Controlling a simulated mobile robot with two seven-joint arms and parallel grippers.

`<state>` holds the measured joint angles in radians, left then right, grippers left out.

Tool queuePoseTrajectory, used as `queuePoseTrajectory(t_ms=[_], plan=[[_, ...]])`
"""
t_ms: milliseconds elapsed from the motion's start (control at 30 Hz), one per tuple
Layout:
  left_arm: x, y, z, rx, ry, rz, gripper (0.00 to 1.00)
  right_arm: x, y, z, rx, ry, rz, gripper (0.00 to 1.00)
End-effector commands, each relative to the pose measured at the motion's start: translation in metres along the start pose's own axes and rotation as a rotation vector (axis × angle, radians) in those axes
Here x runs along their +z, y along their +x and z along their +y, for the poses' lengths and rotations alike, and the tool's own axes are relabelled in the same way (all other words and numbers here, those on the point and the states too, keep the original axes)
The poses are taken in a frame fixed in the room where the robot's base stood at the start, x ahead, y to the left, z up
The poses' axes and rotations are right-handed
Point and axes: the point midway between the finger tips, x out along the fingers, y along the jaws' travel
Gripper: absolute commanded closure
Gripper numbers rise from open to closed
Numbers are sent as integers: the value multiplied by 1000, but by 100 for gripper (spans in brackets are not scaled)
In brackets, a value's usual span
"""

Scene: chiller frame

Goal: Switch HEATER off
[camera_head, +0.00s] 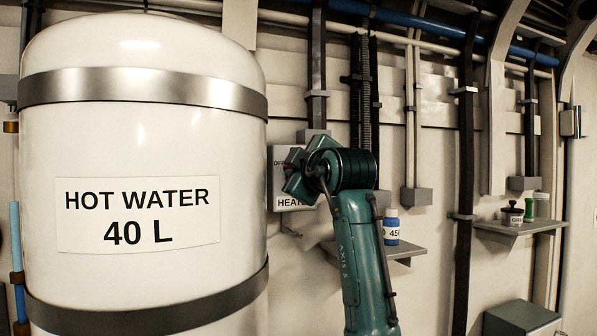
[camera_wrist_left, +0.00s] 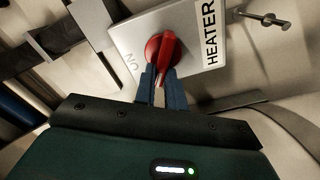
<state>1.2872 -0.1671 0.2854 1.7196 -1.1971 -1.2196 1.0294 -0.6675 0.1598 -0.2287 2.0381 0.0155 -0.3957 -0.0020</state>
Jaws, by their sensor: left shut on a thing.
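The HEATER switch box (camera_head: 283,185) is a pale panel on the wall beside the tank, partly hidden by my left arm in the head view. In the left wrist view the box (camera_wrist_left: 195,62) fills the upper middle, with HEATER printed along its right side and a smaller mark near its lower left edge. A red rotary knob (camera_wrist_left: 166,44) sits on its face, its handle pointing down in that picture. My left gripper (camera_wrist_left: 162,82) is shut on the knob's handle, one blue finger on each side. In the head view its fingertips and the knob are hidden. My right gripper is not in view.
A large white hot water tank (camera_head: 140,140) stands close left of the box. A small shelf (camera_head: 400,251) with a blue and white bottle (camera_head: 391,228) is just right of my left arm. Another shelf (camera_head: 520,228) holds small containers farther right. Pipes run along the wall.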

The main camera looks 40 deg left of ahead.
Motion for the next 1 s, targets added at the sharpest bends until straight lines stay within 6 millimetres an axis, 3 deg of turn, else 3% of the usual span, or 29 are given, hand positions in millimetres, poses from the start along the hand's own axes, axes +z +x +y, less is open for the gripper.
queuePoseTrajectory(t_ms=[500, 1000], plan=[[2, 0, -8, -1, -423, -1, 100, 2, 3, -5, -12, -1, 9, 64], [3, 0, -10, -2, -570, 0, 100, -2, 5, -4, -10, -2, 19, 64]])
